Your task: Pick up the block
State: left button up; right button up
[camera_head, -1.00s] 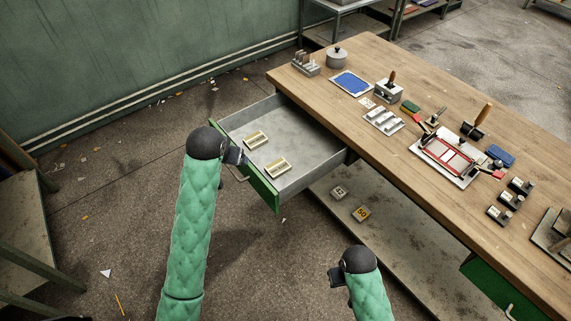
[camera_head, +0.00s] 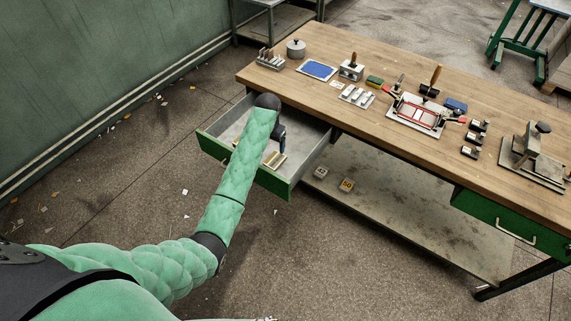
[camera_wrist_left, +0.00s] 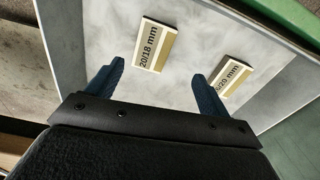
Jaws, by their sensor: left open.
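Two pale blocks lie in the open drawer (camera_head: 312,150). In the left wrist view, one block (camera_wrist_left: 154,46) with a "20/18 mm" label lies ahead, between the finger lines. The second block (camera_wrist_left: 232,76), its label partly hidden, lies beyond the right finger. My right gripper is out of view.
The wooden workbench (camera_head: 440,155) carries a red-framed fixture (camera_head: 415,112), a blue pad (camera_head: 318,70) and several small tools. The drawer walls surround the gripper area. The floor at left is clear apart from litter.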

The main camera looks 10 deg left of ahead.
aim_at(275, 160)
pick_arm(q)
jog(key=shift+s+d+f, duration=0.2)
jog(key=shift+s+f, duration=0.05)
jog(key=shift+f, duration=0.3)
jog(key=shift+s+d+m, duration=0.1)
jog(key=shift+m, duration=0.4)
jog(key=shift+d+f, duration=0.15)
jog(key=shift+f, duration=0.05)
jog(key=shift+f+p, duration=0.45)
jog(key=shift+f, duration=0.5)
jog(key=f+p, duration=0.1)
jog(key=f, duration=0.1)
jog(key=w+f+p, duration=0.1)
jog(key=f, duration=0.1)
jog(key=shift+d+f+p, duration=0.2)
jog(key=shift+f+p, duration=0.1)
jog(key=shift+f, duration=0.55)
jog(key=c, duration=1.1)
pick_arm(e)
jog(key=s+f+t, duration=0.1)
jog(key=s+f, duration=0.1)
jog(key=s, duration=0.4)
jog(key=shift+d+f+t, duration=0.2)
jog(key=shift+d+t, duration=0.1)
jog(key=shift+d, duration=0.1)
pick_arm(q)
jog(key=shift+r, duration=0.15)
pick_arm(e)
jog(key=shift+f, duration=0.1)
